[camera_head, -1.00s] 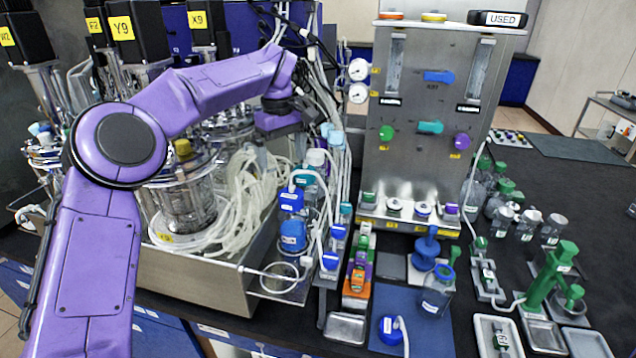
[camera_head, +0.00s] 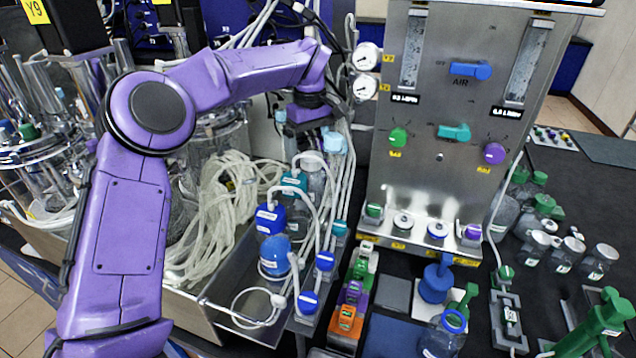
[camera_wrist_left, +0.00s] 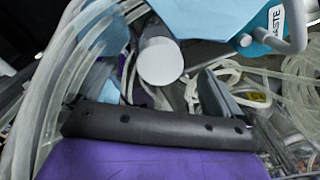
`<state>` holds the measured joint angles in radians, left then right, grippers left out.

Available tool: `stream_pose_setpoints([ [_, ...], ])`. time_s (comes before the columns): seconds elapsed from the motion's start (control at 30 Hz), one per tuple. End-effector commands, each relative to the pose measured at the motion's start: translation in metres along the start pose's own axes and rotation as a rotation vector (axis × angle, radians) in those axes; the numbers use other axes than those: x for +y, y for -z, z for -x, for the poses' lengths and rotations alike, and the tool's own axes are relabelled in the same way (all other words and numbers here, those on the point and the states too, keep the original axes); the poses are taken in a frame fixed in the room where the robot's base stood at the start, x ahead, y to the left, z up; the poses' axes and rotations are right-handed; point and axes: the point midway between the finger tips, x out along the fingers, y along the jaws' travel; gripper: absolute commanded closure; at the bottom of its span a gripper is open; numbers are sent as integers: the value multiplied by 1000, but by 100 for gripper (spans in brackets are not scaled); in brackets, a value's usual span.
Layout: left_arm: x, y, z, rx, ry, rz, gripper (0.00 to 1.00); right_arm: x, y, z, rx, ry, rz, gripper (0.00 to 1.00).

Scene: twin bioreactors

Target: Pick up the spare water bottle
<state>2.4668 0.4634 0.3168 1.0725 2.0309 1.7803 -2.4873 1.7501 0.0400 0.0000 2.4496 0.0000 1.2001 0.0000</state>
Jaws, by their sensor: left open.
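The spare water bottle cannot be told for sure, as most labels are too small to read. A clear bottle with a pale cap (camera_head: 312,161) stands in the metal tray among capped bottles, partly behind tubing. In the left wrist view a white cap (camera_wrist_left: 160,62) shows just beyond the gripper, beside a teal cap marked WASTE (camera_wrist_left: 268,30). My left gripper (camera_head: 308,138) hangs above the back of the tray, close to the pale cap. It is open, with a grey finger (camera_wrist_left: 214,98) in the wrist view, and holds nothing visible. My right gripper is out of view.
Blue-capped bottles (camera_head: 274,256) and loops of clear tubing (camera_head: 235,195) crowd the tray (camera_head: 225,300). A steel gas panel (camera_head: 440,175) with gauges stands to the right. Several jars (camera_head: 568,252) stand farther right on the dark bench.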

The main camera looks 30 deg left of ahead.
Motion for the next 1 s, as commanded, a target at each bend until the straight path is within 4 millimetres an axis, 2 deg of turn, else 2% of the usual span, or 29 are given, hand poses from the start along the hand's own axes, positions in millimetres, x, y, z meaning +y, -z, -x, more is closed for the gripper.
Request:
stream_pose_setpoints([
  [0.4, 10, 2, -63, -1, 5, 1, 0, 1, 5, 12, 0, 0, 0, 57],
  [0.5, 10, 2, -70, -1, 3, 1, 0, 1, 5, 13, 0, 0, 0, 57],
  [0.67, 10, 2, -70, -1, 2, 1, 0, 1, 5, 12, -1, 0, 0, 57],
  [0.7, 10, 2, -70, -1, 2, 1, 6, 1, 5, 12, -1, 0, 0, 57],
  [0.77, 10, 2, -70, -1, 2, 1, 26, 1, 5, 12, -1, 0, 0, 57],
  [0.9, 10, 2, -70, -1, 2, 1, 72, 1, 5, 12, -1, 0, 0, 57],
  [0.93, 11, 2, -69, -1, 0, 1, 77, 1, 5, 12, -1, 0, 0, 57],
  [1.0, 11, 2, -69, -1, 0, 1, 77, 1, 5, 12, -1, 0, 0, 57],
])
